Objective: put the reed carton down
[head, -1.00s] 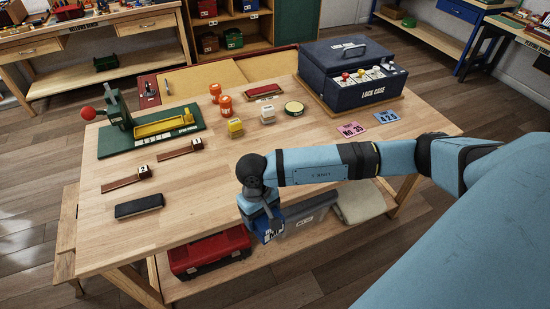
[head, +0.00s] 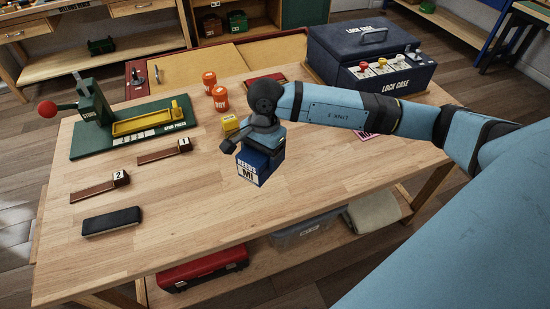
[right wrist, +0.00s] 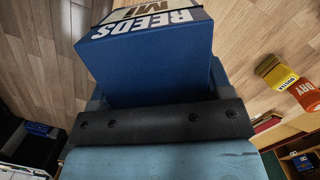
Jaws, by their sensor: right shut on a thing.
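The reed carton (head: 253,167) is a blue box with a white label reading REEDS MI. My right gripper (head: 266,140) is shut on it from above and holds it over the front middle of the wooden workbench (head: 200,225). I cannot tell whether its bottom touches the wood. In the right wrist view the carton (right wrist: 155,60) fills the upper middle, between the fingers, with its label toward the top. My left gripper is not in view.
Bare wood lies in front of and left of the carton. A black case (head: 111,221), two labelled wooden pieces (head: 165,152), a green press (head: 130,135), a yellow box (head: 230,124) and orange jars (head: 220,99) stand around. The lock case (head: 370,65) is at the back right.

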